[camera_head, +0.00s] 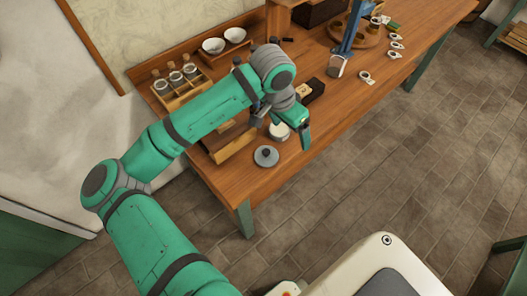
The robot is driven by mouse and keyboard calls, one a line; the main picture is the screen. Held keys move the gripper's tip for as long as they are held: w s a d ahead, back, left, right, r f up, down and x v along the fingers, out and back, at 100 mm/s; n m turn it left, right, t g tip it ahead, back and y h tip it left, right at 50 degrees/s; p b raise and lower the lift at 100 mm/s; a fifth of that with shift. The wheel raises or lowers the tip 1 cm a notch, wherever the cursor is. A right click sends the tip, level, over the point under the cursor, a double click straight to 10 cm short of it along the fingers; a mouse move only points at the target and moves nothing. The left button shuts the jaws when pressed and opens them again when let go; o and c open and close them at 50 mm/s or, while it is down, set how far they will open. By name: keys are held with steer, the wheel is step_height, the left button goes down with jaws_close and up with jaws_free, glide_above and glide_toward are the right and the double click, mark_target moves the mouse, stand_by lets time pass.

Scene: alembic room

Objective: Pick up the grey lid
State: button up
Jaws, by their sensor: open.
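The grey lid (266,157) is a round disc with a dark knob on top. It lies on the wooden table (345,101) near the front edge at the left end. My gripper (287,127) is above the table, a little up and to the right of the lid, and looks apart from it. Its green fingers are open, with a round whitish container (279,132) below or between them. The gripper partly hides this container, and I cannot tell whether they touch.
A wooden rack with jars (175,77) stands at the back left, near two white bowls (213,45). A wooden box (234,143) lies left of the lid. A dark block (314,89) and a blue stand (350,35) are to the right.

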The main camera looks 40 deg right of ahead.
steer(key=w+a+y, duration=0.3)
steer(key=a, duration=0.3)
glide_above(266, 152)
steer(key=shift+t, duration=0.3)
step_height(266, 152, down, 5)
steer(key=shift+a+f, duration=0.1)
steer(key=f, duration=0.5)
steer(key=shift+w+d, duration=0.1)
steer(key=shift+d, duration=0.1)
steer(key=shift+d+f, duration=0.1)
steer(key=shift+f, duration=0.15)
steer(key=c, duration=1.2)
